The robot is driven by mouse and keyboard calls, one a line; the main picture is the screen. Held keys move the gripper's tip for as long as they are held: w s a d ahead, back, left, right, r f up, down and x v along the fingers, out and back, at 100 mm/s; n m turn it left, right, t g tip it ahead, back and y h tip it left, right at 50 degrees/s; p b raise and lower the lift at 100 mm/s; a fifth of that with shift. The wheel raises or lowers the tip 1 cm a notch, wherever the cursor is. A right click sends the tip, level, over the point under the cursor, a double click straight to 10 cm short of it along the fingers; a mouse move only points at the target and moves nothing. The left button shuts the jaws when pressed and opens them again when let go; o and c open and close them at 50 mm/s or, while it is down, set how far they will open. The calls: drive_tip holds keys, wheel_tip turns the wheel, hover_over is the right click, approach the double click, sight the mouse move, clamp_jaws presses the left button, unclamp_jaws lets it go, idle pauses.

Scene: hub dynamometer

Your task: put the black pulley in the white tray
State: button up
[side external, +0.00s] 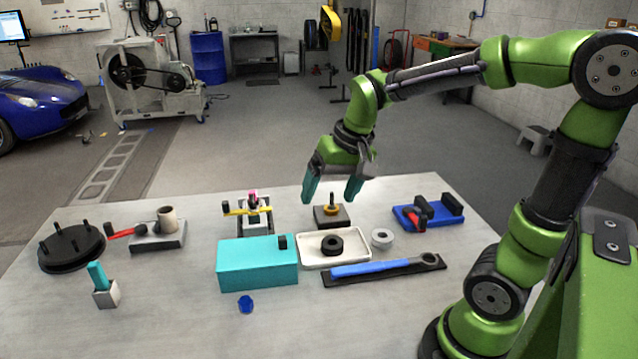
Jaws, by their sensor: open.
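The black pulley (332,245) is a dark ring-shaped piece that lies flat inside the white tray (360,260), near its middle. The white tray is a shallow rectangle on the table, just right of the turquoise box. My gripper (331,197) is open, with its fingers pointing down. It hangs above the table, behind and above the tray, near a dark block with an orange-yellow piece on it.
A turquoise box (258,266) stands left of the tray. A grey-white ring (382,238) and a blue wrench (385,267) on a black strip are right and in front. A block with an orange-yellow piece (331,209) stands behind. The front table area is mostly clear.

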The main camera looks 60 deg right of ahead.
drive_tip(key=s+a+r+n+t+y, duration=0.1)
drive_tip(key=s+a+r+n+t, duration=0.1)
drive_tip(key=s+a, duration=0.5)
drive_tip(key=shift+s+r+n+t, duration=0.3)
drive_tip(key=shift+s+r+t, duration=0.25)
drive_tip(key=shift+t, duration=0.25)
